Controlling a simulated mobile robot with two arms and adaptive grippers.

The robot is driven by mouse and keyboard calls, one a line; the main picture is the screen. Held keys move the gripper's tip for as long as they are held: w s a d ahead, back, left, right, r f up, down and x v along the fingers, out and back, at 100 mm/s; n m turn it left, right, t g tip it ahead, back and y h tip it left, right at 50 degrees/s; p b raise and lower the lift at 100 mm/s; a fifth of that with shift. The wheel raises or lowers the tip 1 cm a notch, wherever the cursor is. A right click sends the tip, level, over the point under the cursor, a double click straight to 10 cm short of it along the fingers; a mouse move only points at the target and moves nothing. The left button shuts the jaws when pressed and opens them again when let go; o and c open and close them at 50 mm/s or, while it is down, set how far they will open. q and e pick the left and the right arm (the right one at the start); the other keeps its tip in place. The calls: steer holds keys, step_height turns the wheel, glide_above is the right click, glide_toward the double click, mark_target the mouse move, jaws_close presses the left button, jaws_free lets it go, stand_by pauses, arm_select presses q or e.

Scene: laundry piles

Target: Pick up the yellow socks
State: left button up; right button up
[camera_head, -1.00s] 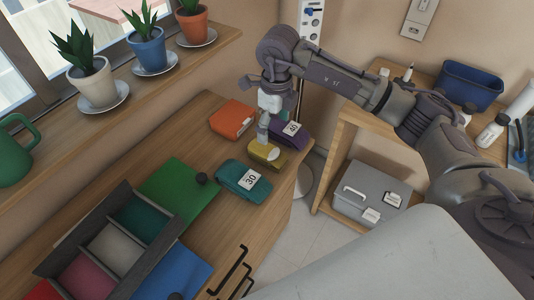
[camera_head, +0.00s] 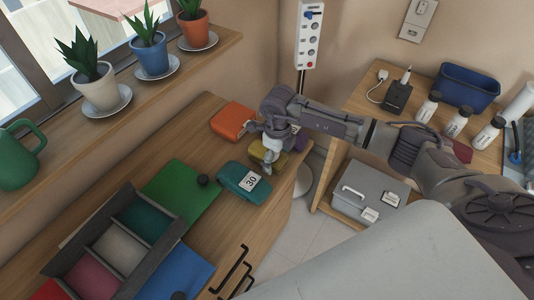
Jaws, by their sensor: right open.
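The yellow socks (camera_head: 256,157), a small folded bundle, lie on the wooden dresser top near its right end. In the head view they are partly hidden behind my right gripper. My right gripper (camera_head: 270,164) points down over the right part of the yellow socks, open. I cannot tell whether its fingers touch them. My left gripper is not in view.
An orange bundle (camera_head: 232,121) lies behind the yellow socks, a teal bundle (camera_head: 243,183) in front, and a purple one (camera_head: 301,141) to the right, partly hidden. A divided tray (camera_head: 155,220) and a green panel (camera_head: 178,196) occupy the dresser's left.

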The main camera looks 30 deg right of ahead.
steer(key=shift+f, duration=0.25)
steer(key=c, duration=1.2)
steer(key=shift+c, duration=0.2)
